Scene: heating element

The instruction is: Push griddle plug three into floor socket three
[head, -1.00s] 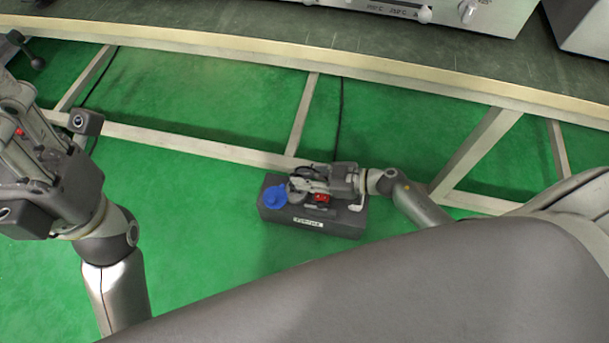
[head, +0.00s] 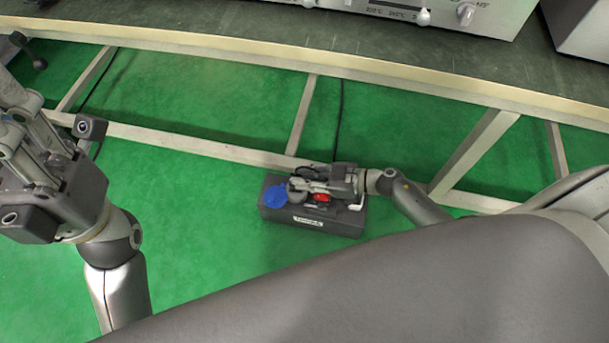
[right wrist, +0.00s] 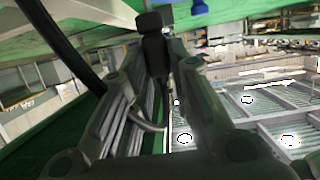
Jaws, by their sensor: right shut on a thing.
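The floor socket box (head: 313,228) is a dark grey block with a white label, on the green floor under the bench. A blue round cap or lid (head: 274,196) shows at its left end and a red part (head: 322,197) near its middle. My right gripper (head: 300,186) is low over the box's top and is shut on a dark plug. In the right wrist view the black plug (right wrist: 153,45) is between the fingers. The gripper hides the socket beneath, so I cannot tell how deep the plug sits. My left gripper (head: 18,130) is at the left edge, away from the box.
The pale bench frame (head: 190,148) runs just behind the box, with an upright bar (head: 303,115). A dark cable (head: 340,120) hangs down behind it. The green floor (head: 190,240) left of the box is clear. Grey appliances stand on the bench top.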

